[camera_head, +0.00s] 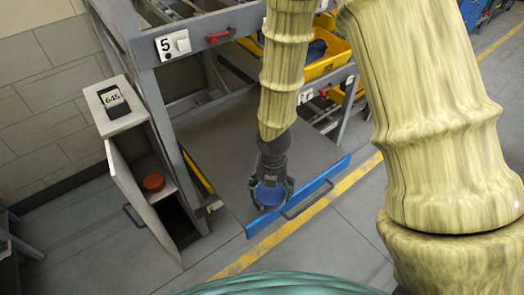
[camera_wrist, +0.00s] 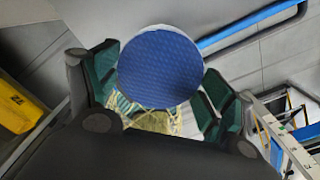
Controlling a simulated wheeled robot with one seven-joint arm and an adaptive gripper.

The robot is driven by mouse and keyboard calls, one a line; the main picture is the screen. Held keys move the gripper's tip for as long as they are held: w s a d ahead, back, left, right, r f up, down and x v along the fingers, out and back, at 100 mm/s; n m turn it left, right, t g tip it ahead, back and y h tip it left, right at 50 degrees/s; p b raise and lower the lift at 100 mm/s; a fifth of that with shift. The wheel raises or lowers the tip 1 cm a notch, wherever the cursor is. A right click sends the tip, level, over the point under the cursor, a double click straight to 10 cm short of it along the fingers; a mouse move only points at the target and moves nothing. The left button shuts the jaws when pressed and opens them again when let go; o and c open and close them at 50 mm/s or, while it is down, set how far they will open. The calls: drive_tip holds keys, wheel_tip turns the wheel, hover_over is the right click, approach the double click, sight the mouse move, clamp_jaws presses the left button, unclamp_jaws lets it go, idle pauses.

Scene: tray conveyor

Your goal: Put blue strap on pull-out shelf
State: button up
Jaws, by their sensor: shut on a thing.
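The blue strap is a round blue roll (camera_head: 270,194) held in my gripper (camera_head: 271,188). In the wrist view its flat woven blue face (camera_wrist: 160,67) fills the space between the green-padded fingers (camera_wrist: 160,92). The fingers are shut on its sides. The pull-out shelf (camera_head: 228,148) is a grey board, drawn out low from the rack, with a blue front edge and a dark handle. My gripper points down over the shelf's front part, near that edge. I cannot tell whether the roll touches the shelf. The blue edge shows at upper right in the wrist view (camera_wrist: 250,27).
A narrow cabinet (camera_head: 113,118) with an open door stands left of the shelf, with an orange round object (camera_head: 154,182) inside. Rack posts border the shelf on the left. Yellow bins (camera_head: 331,59) sit higher behind. The shelf's left and back surface is clear.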

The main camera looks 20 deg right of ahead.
drive_tip(key=w+p, duration=0.1)
drive_tip(key=w, duration=0.3)
drive_tip(key=w+d+f+p, duration=0.1)
drive_tip(key=w, duration=0.4)
drive_tip(key=w+p, duration=0.2)
drive_tip(key=w, duration=0.3)
drive_tip(key=shift+w+d+f, duration=0.15)
drive_tip(key=shift+w+d, duration=0.05)
drive_tip(key=shift+d, duration=0.2)
drive_tip(key=shift+f+p, duration=0.9)
drive_tip(key=shift+f, duration=0.85)
drive_tip(key=shift+f, duration=0.15)
drive_tip(key=o, duration=1.1)
drive_tip(key=shift+r+b, duration=1.85)
drive_tip(key=shift+r, duration=4.3)
